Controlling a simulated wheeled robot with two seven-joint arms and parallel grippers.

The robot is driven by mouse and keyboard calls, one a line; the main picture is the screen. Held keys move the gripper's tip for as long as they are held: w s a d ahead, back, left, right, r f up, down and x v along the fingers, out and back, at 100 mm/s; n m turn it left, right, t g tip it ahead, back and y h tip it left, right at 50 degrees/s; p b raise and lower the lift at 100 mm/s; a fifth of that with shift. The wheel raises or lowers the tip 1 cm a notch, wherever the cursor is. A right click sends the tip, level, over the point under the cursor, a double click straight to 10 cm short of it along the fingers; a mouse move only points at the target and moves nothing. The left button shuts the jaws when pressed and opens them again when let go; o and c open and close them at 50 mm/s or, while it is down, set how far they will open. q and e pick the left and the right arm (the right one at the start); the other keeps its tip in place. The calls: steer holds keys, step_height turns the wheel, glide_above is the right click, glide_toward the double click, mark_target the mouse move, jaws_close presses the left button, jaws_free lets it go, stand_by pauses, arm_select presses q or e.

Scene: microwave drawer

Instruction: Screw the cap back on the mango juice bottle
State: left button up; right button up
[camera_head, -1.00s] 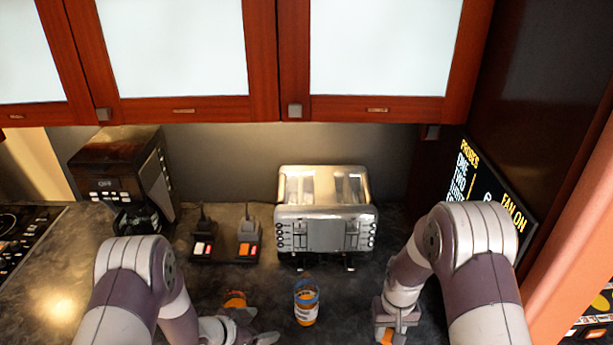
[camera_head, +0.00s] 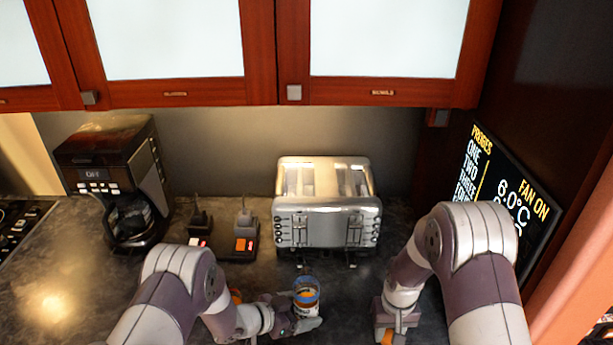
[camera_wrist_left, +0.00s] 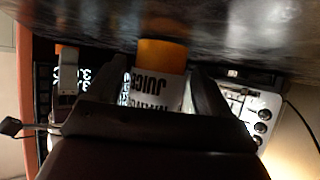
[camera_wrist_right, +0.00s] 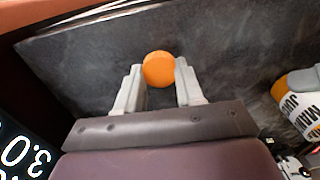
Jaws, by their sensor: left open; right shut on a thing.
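The mango juice bottle (camera_head: 306,292), with a white label and orange body, stands upright on the counter in the head view. Its top has a blue rim and no cap. It also shows in the right wrist view (camera_wrist_right: 304,112). My left gripper (camera_head: 303,318) is open, with its fingers either side of the bottle; the left wrist view shows the bottle (camera_wrist_left: 157,85) between them. Whether they touch it is unclear. My right gripper (camera_wrist_right: 158,70) is shut on the orange cap (camera_wrist_right: 158,66), right of the bottle. In the head view the cap (camera_head: 386,338) is partly hidden.
A silver toaster (camera_head: 327,222) stands behind the bottle. A coffee maker (camera_head: 125,180) is at the left, with two small dark devices (camera_head: 240,240) between. An orange object (camera_head: 236,296) is mostly hidden behind my left arm. Counter between the bottle and my right gripper is clear.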

arm_select(q)
steer(key=shift+w+d+f, duration=0.15)
steer(key=shift+d, duration=0.05)
arm_select(e)
steer(key=shift+f, duration=0.2)
arm_select(q)
steer(key=shift+d, duration=0.1)
arm_select(e)
steer(key=shift+s, duration=0.15)
arm_select(q)
steer(key=c, duration=0.6)
steer(key=o, duration=0.9)
steer(key=v, duration=0.7)
steer(key=shift+s+a, duration=0.25)
